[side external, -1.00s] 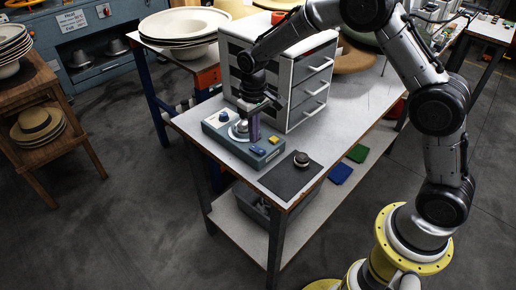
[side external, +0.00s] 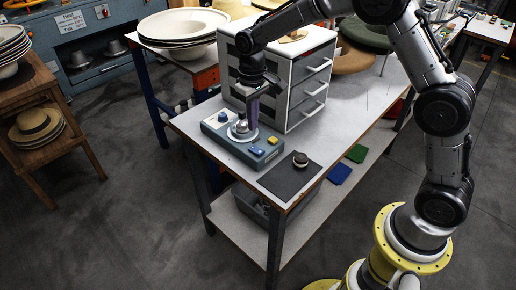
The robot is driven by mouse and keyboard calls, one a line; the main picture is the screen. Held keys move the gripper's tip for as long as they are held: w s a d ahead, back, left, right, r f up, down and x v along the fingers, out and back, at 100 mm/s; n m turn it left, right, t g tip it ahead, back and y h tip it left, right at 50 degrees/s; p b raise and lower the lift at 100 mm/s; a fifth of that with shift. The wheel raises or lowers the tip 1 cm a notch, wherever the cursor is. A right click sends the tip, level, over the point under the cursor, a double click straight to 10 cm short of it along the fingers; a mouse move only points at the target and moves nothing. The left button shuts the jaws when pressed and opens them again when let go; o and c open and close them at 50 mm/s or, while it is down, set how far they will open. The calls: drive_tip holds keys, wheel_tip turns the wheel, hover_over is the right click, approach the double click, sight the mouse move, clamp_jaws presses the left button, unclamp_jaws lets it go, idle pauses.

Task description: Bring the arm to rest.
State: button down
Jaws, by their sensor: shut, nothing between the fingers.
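My gripper (side external: 253,108) points down and is shut, with nothing seen held in it. It is above a blue-grey control box (side external: 228,146) at the near left corner of the bench. The box carries a round silver part (side external: 241,127), a blue knob (side external: 222,117), a blue button (side external: 257,151) and a yellow button (side external: 272,140). My fingertips overlap the silver part's right side in the picture. I cannot tell whether they touch it. My arm reaches in from the upper right, over the drawer cabinet.
A white-topped cabinet (side external: 306,69) with drawers stands close behind my gripper. A small dark round object (side external: 300,159) sits on a dark mat (side external: 287,182) at the bench's front. Brown and dark hats (side external: 352,60) lie behind the cabinet. The bench's right side (side external: 366,100) is clear.

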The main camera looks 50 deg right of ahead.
drive_tip(key=s+d+r+t, duration=0.1)
drive_tip(key=s+r+t, duration=0.1)
drive_tip(key=s+r, duration=0.55)
drive_tip(key=s+d+r+t, duration=0.15)
drive_tip(key=s+r, duration=0.35)
drive_tip(key=r, duration=0.6)
drive_tip(key=s+f+t, duration=0.1)
drive_tip(key=s+f, duration=0.1)
drive_tip(key=s, duration=0.7)
drive_tip(key=s+f+t, duration=0.1)
drive_tip(key=s+f, duration=0.2)
drive_tip(key=s, duration=0.5)
drive_tip(key=shift+s+d, duration=0.2)
drive_tip(key=shift+s, duration=0.15)
